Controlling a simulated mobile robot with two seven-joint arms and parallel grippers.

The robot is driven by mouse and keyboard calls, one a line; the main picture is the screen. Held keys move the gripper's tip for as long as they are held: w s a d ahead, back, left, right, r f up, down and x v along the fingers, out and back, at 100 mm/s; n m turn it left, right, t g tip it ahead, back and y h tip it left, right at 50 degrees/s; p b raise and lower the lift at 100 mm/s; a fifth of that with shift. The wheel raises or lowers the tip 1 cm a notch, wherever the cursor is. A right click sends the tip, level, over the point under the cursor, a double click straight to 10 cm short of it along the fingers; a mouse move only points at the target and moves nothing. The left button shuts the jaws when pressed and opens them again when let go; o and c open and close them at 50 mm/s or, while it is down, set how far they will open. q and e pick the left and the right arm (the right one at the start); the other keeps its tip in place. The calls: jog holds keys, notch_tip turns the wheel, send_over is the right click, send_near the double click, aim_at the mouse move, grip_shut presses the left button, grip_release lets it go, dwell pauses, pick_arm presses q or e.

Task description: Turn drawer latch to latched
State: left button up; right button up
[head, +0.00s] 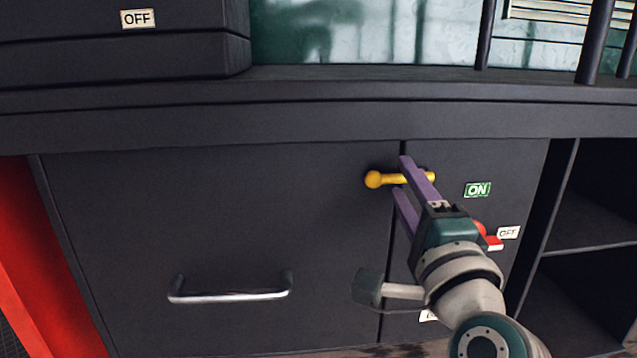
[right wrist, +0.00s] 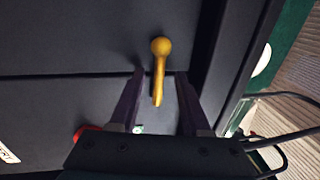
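The drawer latch (head: 374,179) is a yellow bar with a round knob at its left end. It lies almost level across the seam between the drawer front (head: 200,215) and the panel to its right. My right gripper (head: 400,174) is at the latch, its purple fingers above and below the bar. In the right wrist view the yellow latch (right wrist: 161,47) reaches in between the fingers (right wrist: 160,75), with a gap on both sides. The right gripper is open. My left gripper is not in view.
A silver drawer handle (head: 230,295) juts out at the lower left. A green ON label (head: 477,189), a white OFF label (head: 508,232) and a red switch (head: 493,242) are right of the latch. Open shelves (head: 590,220) are at far right. A dark ledge (head: 300,122) runs above.

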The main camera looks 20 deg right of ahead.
jog(key=p+v, duration=0.1)
jog(key=v, duration=0.9)
dwell(0.3)
